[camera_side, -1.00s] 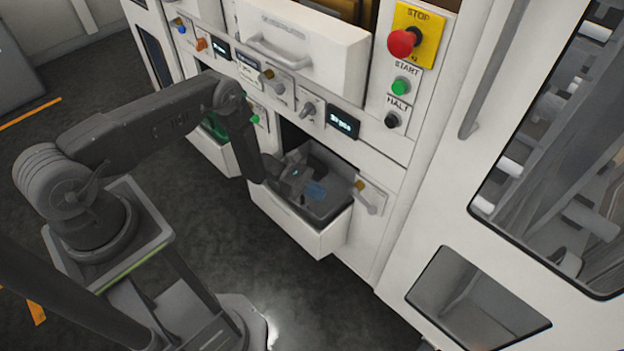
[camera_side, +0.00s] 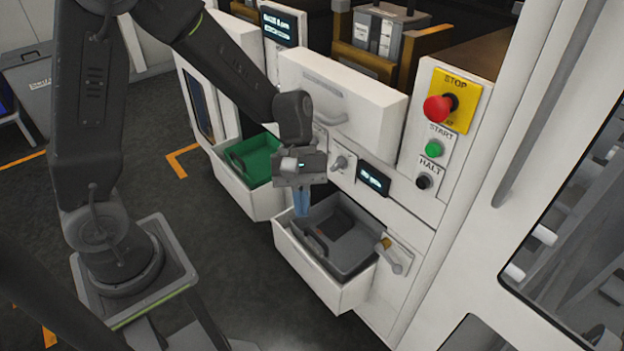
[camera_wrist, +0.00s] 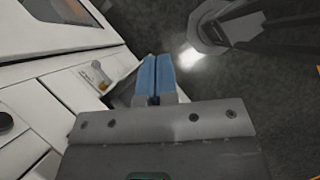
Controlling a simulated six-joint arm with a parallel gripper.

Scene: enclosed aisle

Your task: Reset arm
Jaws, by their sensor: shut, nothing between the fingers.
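My gripper (camera_side: 301,207) has blue fingers and points down above the open white drawer that holds a grey bin (camera_side: 378,262). In the wrist view the blue fingers of my gripper (camera_wrist: 156,78) lie side by side, shut, with nothing held. My arm is raised, its upper link standing upright at the left and its forearm sloping down to the wrist. The floor of the grey bin shows a dark patch that I cannot make out.
Left of it, another open drawer holds a green bin (camera_side: 262,158). The white machine front carries a red stop button (camera_side: 438,108), a green start button (camera_side: 433,149) and a black halt button (camera_side: 424,182). A closed white drawer front (camera_side: 340,98) juts out above. Dark floor lies open at the left.

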